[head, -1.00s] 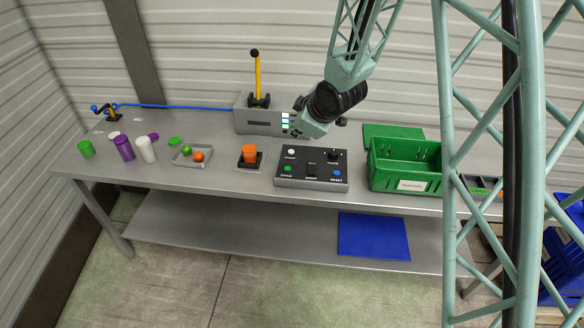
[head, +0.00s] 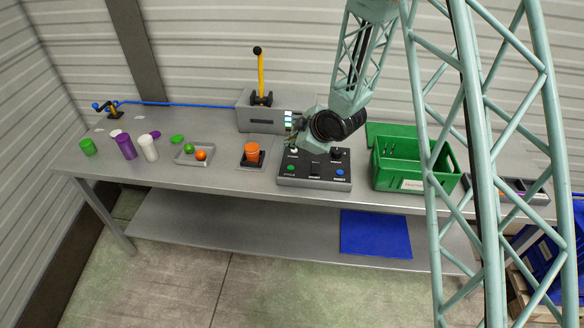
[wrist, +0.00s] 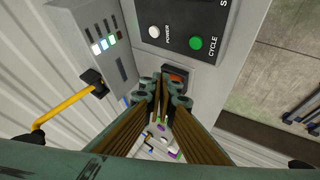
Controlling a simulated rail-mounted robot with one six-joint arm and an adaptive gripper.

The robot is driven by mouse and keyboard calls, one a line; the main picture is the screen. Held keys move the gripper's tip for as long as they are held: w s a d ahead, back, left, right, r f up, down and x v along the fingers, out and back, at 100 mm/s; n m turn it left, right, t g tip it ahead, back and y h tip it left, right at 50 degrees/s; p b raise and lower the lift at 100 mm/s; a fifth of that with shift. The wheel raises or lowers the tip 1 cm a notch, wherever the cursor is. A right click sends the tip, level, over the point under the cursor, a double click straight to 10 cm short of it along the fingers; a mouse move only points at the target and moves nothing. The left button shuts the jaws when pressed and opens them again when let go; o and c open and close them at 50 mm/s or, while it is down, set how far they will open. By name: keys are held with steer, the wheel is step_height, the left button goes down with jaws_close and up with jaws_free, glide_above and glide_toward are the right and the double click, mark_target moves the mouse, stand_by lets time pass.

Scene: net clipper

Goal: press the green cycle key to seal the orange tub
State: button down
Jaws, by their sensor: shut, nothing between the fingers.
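The green cycle key (head: 291,167) is a round button at the front left of the dark control panel (head: 314,183). In the wrist view the cycle key (wrist: 196,43) shows clear, just beyond my fingertips, with nothing touching it. The orange tub (head: 252,152) stands upright on a dark square base left of the panel. In the wrist view the tub (wrist: 177,71) is partly hidden behind my fingers. My gripper (wrist: 162,98) is shut and empty. In the head view my gripper (head: 308,147) hangs over the panel's back left; its fingertips are hard to make out there.
The white power key (wrist: 154,31) sits beside the cycle key. A blue key (head: 340,172) is at the panel's front right. A grey machine with a yellow lever (head: 261,78) stands behind. A green crate (head: 412,185) is to the right, a small tray (head: 184,160) to the left.

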steer(key=shift+f, duration=0.1)
stand_by(0.3)
steer(key=b, duration=0.2)
glide_above(290, 169)
steer(key=shift+w+d+f, duration=0.1)
steer(key=shift+f, duration=3)
steer(key=shift+f+b, duration=1.1)
steer(key=shift+b, duration=0.2)
